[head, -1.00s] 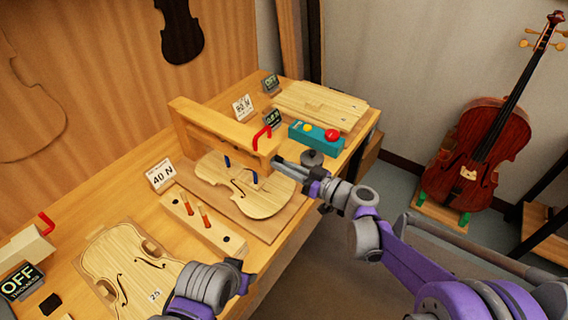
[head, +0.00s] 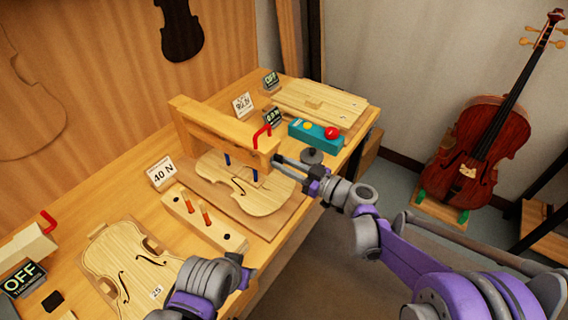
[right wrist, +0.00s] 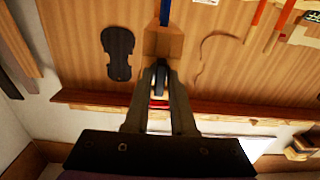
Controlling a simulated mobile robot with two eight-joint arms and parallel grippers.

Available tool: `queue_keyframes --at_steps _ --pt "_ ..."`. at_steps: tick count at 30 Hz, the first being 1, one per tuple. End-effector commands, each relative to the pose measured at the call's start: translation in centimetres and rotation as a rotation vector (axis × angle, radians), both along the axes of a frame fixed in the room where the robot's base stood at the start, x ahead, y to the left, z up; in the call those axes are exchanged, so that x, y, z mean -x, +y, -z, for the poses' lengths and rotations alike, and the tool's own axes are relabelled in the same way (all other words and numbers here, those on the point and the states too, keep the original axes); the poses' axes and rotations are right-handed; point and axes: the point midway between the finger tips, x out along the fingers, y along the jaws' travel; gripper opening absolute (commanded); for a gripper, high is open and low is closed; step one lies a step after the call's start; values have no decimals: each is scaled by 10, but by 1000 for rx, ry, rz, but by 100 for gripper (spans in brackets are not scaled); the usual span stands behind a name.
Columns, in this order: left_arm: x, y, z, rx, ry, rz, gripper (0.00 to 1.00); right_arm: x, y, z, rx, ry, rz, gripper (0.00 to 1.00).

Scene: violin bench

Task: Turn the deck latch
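A wooden bridge (head: 222,130) spans a pale violin plate (head: 250,192) on the bench. A red bent handle (head: 262,136) stands up at its near end; I see no label showing it is the deck latch. My right gripper (head: 279,163) is just right of that end, with a slim gap between its fingers. In the right wrist view my gripper (right wrist: 160,68) faces the wooden end block (right wrist: 163,42), and a bit of red (right wrist: 158,104) shows between the fingers. Contact cannot be told. My left gripper (head: 238,268) is low in the head view, its fingers unclear.
A wooden block (head: 203,220) with pegs and a second violin plate (head: 125,262) lie nearer. A cello (head: 482,150) stands right.

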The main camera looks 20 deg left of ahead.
Motion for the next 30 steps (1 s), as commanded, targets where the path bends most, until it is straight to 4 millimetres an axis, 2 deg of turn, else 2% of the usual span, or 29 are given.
queue_keyframes --at_steps 1,3,14,17,24,30 --pt "0 0 0 0 0 0 45 0 0 0 0 0 0 35" --pt "0 0 0 0 0 0 45 0 0 0 0 1 0 45" --pt "0 0 1 0 1 0 45 1 -5 0 0 1 1 45" --pt "1 0 3 0 2 0 45 6 -18 1 0 2 3 45" --pt "4 0 11 0 7 0 45 22 -65 1 0 2 5 45" --pt "5 0 14 0 9 0 45 33 -93 1 1 1 3 45"
